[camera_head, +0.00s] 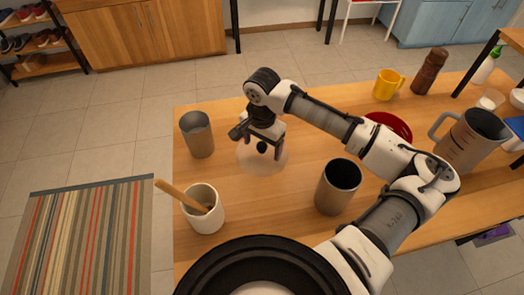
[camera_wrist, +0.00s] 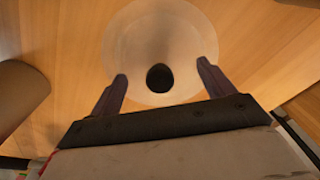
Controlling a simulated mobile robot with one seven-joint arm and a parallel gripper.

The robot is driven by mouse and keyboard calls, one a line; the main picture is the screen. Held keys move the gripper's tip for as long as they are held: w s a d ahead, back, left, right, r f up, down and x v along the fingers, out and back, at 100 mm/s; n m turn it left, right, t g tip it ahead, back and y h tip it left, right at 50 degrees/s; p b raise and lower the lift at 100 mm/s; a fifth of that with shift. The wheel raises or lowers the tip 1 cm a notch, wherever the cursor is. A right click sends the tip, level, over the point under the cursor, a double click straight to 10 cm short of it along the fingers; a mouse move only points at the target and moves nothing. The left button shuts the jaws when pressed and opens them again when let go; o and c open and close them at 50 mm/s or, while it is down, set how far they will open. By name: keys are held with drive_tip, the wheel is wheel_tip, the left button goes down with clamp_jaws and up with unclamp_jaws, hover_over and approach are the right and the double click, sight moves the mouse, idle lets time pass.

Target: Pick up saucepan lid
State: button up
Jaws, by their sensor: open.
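The saucepan lid (camera_head: 272,162) is a pale, translucent disc with a dark round knob, lying on the wooden table below my gripper. My gripper (camera_head: 263,145) points down over the lid. In the wrist view its two dark fingers (camera_wrist: 162,80) are spread wide with nothing held between them. They overlap the lid's near part; I cannot tell their exact height above it.
A metal cup (camera_head: 197,135) stands left of the lid. A white crock (camera_head: 203,210) with a wooden utensil is at front left, and a dark-topped canister (camera_head: 337,187) at front right. A red bowl (camera_head: 392,124), yellow mug (camera_head: 387,85) and pitcher (camera_head: 468,142) stand further right.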

drive_tip(key=shift+s, duration=0.1)
drive_tip(key=c, duration=1.7)
drive_tip(key=shift+c, duration=0.2)
